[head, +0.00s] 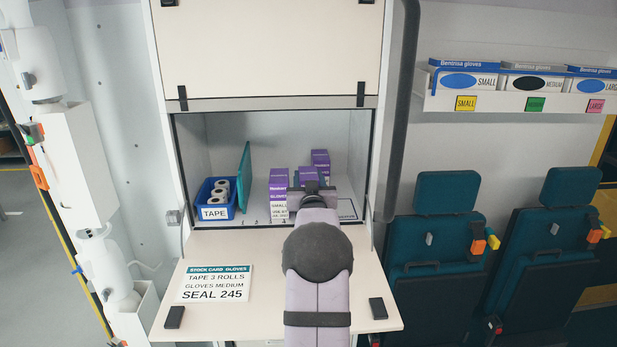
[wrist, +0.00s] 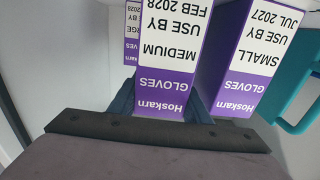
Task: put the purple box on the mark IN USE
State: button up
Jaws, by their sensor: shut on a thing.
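A purple and white gloves box marked MEDIUM (wrist: 165,55) is between my gripper's dark fingers (wrist: 162,104) in the wrist view, and the gripper is shut on it. In the head view this box (head: 307,176) is in the cabinet, mostly hidden behind my gripper (head: 312,190). A purple box marked SMALL (head: 279,190) stands just left of it; it also shows in the wrist view (wrist: 248,60). Another purple box (head: 320,158) is behind to the right. An outlined mark (head: 347,212) lies on the cabinet floor right of my gripper; its lettering is partly hidden and unreadable.
A blue TAPE bin (head: 215,199) with white rolls and a upright teal panel (head: 244,178) stand at the cabinet's left. A stock card (head: 216,284) lies on the fold-down shelf (head: 200,248). The cabinet's side walls and raised door (head: 270,45) bound the opening.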

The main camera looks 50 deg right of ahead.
jog(key=shift+f, duration=0.15)
jog(key=shift+f, duration=0.1)
jog(key=shift+f+b, duration=0.15)
jog(key=shift+b, duration=0.15)
jog(key=o, duration=0.9)
jog(key=shift+s+a, duration=0.45)
jog(key=shift+s, duration=0.05)
jog(key=b+v, duration=0.5)
jog(key=v, duration=0.5)
jog(key=shift+s+a, duration=0.25)
jog(key=shift+a, duration=0.05)
